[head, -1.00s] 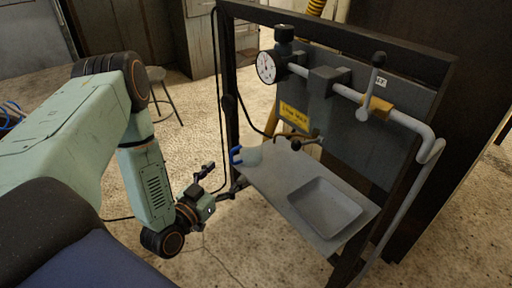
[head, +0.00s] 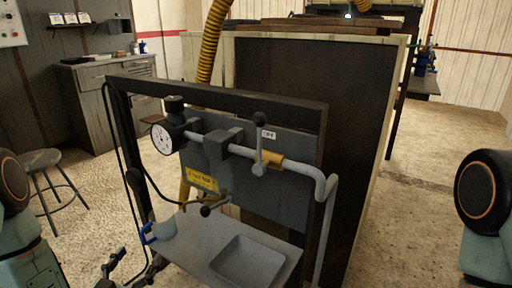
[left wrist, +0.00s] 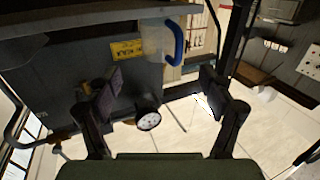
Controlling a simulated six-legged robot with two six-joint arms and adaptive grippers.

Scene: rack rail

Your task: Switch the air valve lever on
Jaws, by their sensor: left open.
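The air valve lever (head: 258,146) is a grey handle with a black ball knob. It stands nearly upright at the yellow-orange valve body (head: 271,158) on the grey pipe (head: 298,168). A small white label (head: 268,134) sits beside it, too small to read surely. My left gripper (head: 118,268) is at the lower left of the head view, below and left of the rack, well apart from the lever. In the left wrist view, its two fingers (left wrist: 158,94) are spread with nothing between them. My right gripper is out of view.
A dial gauge (head: 162,138) is on the pipe's left end. A yellow sign (head: 202,180) hangs below. A mug with a blue handle (head: 162,230) and a grey tray (head: 248,262) are on the shelf. The black rack frame (head: 225,98) surrounds the panel. A stool (head: 45,180) stands left.

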